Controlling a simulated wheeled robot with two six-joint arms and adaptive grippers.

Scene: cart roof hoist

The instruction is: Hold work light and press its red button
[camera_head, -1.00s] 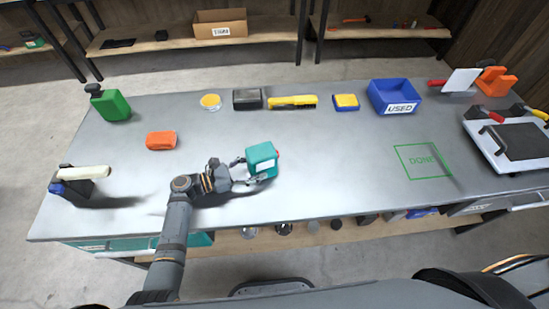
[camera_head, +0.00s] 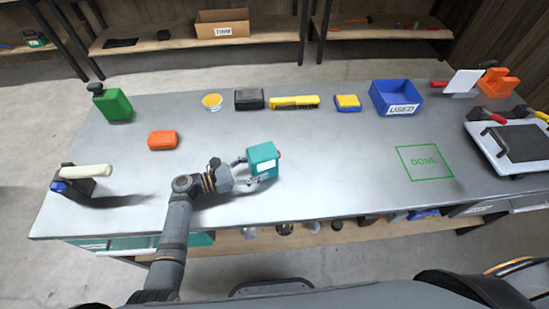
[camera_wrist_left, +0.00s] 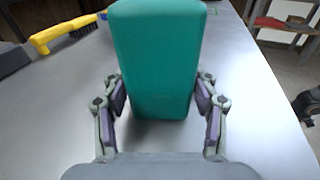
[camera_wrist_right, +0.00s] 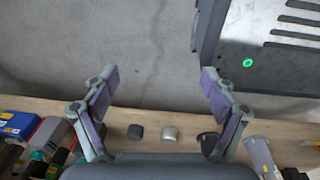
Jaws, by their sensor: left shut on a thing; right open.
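The teal work light (camera_head: 262,159) is near the front middle of the bench, with a white panel on its near side. Its red button (camera_head: 279,154) shows on its right side in the head view. My left gripper (camera_head: 251,171) is shut on the work light, one finger on each side. In the left wrist view the work light (camera_wrist_left: 157,55) stands between the fingers and the button is hidden. I cannot tell whether its base touches the bench. My right gripper (camera_wrist_right: 159,78) is open and empty, out of the head view, with floor and a low shelf behind it.
The bench (camera_head: 330,180) is clear right of the light, up to the green DONE square (camera_head: 424,162). An orange case (camera_head: 163,140) lies to the left. A yellow brush (camera_head: 294,102), a dark box (camera_head: 249,99) and a blue USED bin (camera_head: 396,98) line the back.

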